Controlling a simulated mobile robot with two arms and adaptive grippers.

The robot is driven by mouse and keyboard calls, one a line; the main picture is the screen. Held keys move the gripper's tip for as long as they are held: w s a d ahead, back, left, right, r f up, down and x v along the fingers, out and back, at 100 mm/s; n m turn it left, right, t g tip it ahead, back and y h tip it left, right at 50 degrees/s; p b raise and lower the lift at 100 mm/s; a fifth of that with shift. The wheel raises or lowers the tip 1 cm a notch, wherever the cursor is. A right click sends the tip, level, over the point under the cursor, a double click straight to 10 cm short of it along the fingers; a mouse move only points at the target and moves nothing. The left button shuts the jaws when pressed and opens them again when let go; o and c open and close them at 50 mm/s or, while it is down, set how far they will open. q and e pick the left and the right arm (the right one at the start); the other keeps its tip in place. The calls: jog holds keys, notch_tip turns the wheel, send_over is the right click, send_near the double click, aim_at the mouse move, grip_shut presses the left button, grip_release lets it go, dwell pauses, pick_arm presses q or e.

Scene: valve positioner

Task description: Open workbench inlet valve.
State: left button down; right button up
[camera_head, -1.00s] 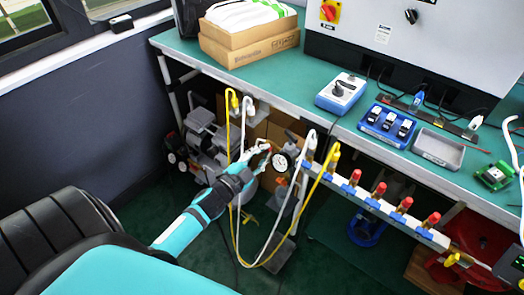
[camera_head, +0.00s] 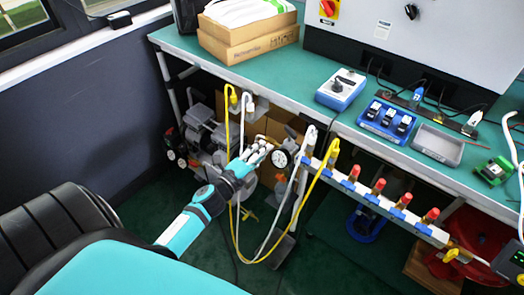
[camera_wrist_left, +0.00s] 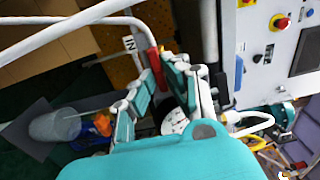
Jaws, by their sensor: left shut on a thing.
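The inlet valve's red handle (camera_wrist_left: 154,60) shows in the left wrist view, beside a white label reading "IN" (camera_wrist_left: 129,44). My left gripper (camera_wrist_left: 165,72) is shut on this handle, with its fingers on either side. In the head view, my left gripper (camera_head: 258,150) is below the workbench's front edge, just left of a round white gauge (camera_head: 280,158). The fingers hide most of the handle there. The gauge also shows in part in the wrist view (camera_wrist_left: 175,120), behind my gripper. My right gripper is in neither view.
White and yellow hoses (camera_head: 228,118) hang around my left gripper. A manifold bar (camera_head: 375,197) with several red-topped fittings runs to the right. The green workbench (camera_head: 290,75) is above. A grey compressor (camera_head: 205,130) stands to the left.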

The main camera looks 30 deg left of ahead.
pick_arm(q)
jog(key=shift+m, duration=0.3)
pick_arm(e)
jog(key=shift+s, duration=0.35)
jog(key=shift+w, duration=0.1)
pick_arm(q)
jog(key=c, duration=1.7)
grip_release()
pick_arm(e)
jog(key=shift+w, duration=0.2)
pick_arm(q)
jog(key=s, duration=0.8)
jog(key=s+a, duration=0.1)
jog(key=s, duration=0.3)
